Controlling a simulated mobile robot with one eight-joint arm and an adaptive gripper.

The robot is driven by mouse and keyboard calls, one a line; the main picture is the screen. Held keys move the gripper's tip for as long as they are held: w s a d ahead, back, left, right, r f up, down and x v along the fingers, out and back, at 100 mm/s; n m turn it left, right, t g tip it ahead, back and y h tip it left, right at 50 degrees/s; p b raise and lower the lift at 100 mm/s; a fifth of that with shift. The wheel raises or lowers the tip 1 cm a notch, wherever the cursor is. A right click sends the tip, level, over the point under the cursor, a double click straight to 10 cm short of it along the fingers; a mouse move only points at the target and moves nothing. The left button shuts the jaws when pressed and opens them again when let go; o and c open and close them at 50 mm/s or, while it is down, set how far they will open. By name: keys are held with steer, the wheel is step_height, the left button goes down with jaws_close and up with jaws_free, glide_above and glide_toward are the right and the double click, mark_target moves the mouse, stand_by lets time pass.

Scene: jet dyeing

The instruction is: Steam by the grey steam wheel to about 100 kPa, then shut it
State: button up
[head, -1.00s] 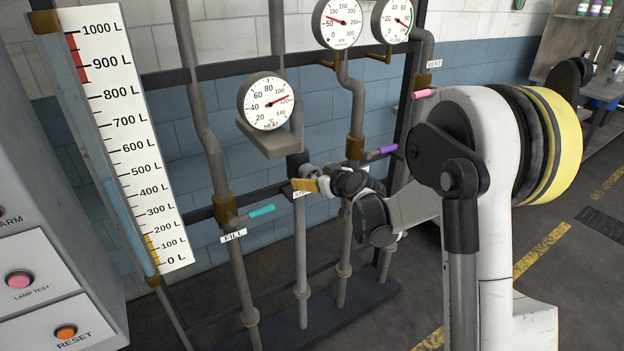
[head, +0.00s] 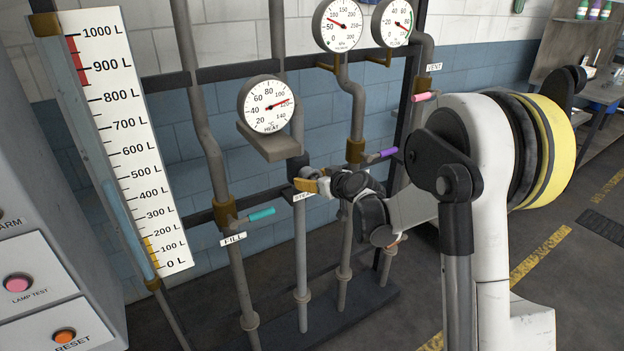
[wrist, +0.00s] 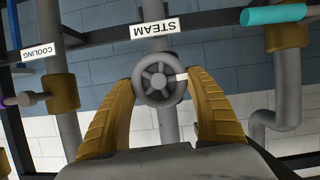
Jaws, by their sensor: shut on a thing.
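The grey steam wheel (wrist: 160,84) is a small spoked handwheel with one pale mark on its rim, under the STEAM label (wrist: 155,28) in the wrist view. My gripper (wrist: 163,86) has its two yellow fingers closed on the wheel's rim, one on each side. In the head view my gripper (head: 308,186) is at the steam pipe, where the wheel is mostly hidden. The HEAT gauge (head: 266,105) needle points right, between 100 and 120.
The teal FILL handle (head: 262,214) is left of my gripper and the purple handle (head: 382,155) right of it. A pink handle (head: 424,97) sits by the VENT label. The level scale (head: 125,140) and a button panel (head: 50,290) stand left.

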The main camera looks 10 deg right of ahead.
steer(key=m, duration=0.1)
steer(key=m+y, duration=0.2)
steer(key=shift+d+f+g+b, duration=0.1)
steer(key=shift+d+g+b, duration=0.15)
steer(key=shift+g+b, duration=0.15)
steer(key=m+y+b, duration=0.1)
steer(key=m+y, duration=0.1)
steer(key=m, duration=0.1)
steer(key=shift+d+f+m, duration=0.1)
steer(key=shift+f+m, duration=0.05)
steer(key=shift+m, duration=0.15)
steer(key=m+y+b, duration=0.2)
steer(key=m, duration=0.1)
steer(key=shift+f, duration=0.15)
steer(key=m+t+y+b, duration=0.1)
steer(key=m, duration=0.3)
steer(key=shift+y+b, duration=0.3)
steer(key=shift+b, duration=0.1)
steer(key=o, duration=1.2)
